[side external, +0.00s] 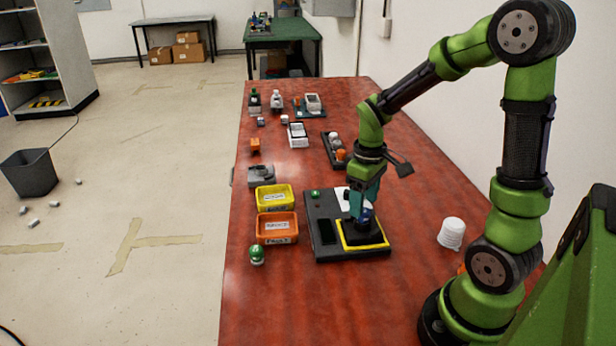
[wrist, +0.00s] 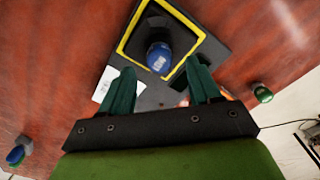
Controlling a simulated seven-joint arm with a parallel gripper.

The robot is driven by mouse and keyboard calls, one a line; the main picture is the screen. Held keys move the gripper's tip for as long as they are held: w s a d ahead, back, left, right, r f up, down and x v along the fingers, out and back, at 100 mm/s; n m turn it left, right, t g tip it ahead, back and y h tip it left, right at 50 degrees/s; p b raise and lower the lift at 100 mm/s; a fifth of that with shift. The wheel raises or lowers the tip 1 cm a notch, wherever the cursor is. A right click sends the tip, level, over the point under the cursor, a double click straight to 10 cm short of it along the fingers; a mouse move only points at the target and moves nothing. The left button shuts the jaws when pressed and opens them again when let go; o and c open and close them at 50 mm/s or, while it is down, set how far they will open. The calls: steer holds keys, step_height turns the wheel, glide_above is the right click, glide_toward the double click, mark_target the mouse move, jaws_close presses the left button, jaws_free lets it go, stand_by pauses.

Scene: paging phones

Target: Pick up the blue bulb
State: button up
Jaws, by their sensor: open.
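The blue bulb (wrist: 159,57) stands inside the yellow-bordered square on the dark board, just beyond my fingertips in the wrist view. In the side view the bulb (side external: 366,213) is partly hidden by my gripper. My gripper (side external: 362,205) points down over it, and its two teal fingers (wrist: 156,85) are spread on either side of the bulb's line. The fingers are open with nothing held. I cannot tell from these views whether the fingertips are level with the bulb.
The dark board (side external: 321,225) carries a green bulb (side external: 315,193) at its far left corner. A yellow bin (side external: 275,207) and an orange bin (side external: 276,238) stand left of it. Another green bulb (side external: 257,252) stands near the left edge. A white cup (side external: 452,233) is to the right.

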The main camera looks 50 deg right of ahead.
mark_target(363, 218)
steer(key=shift+f, duration=1.3)
jaws_close()
steer(key=shift+r, duration=0.15)
